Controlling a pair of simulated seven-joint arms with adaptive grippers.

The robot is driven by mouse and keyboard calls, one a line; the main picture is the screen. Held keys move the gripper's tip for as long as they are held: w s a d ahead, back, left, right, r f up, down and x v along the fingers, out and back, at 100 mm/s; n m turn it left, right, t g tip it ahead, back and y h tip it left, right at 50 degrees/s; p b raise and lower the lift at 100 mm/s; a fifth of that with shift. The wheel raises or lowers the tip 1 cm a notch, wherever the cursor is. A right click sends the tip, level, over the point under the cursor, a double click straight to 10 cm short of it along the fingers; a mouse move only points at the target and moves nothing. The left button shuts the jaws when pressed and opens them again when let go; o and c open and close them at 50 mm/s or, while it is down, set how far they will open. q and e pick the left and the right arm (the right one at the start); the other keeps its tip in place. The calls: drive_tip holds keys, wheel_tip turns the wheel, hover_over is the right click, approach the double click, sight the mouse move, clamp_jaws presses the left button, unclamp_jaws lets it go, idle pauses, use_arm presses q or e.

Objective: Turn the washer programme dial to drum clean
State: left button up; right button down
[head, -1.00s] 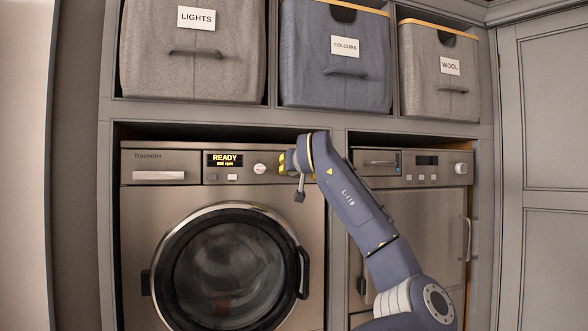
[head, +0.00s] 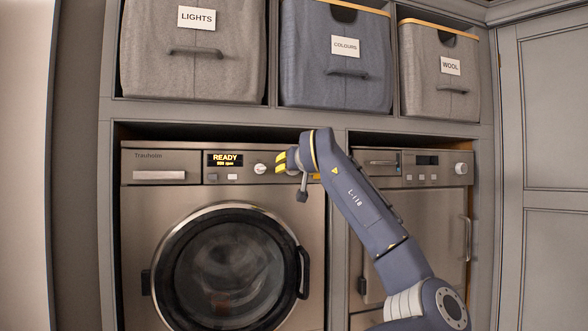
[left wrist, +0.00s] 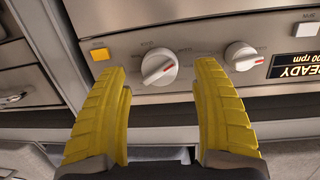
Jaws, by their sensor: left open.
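The washer (head: 140,205) has a control panel with a lit display (head: 225,160) reading READY. The gripper hides that dial in the head view. My right gripper is not in view.
An orange button (left wrist: 99,54) is on the panel near the larger dial. The round washer door (head: 226,268) is closed below. A second appliance (head: 425,205) stands to the right, partly behind my arm. Fabric bins, including the COLOURS bin (head: 335,90), fill the shelf above.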

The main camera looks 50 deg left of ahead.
use_arm(q)
drive_tip(key=v, duration=0.9)
drive_tip(key=shift+s+d, duration=0.2)
drive_tip(key=shift+d, duration=0.1)
drive_tip(key=shift+r, duration=0.1)
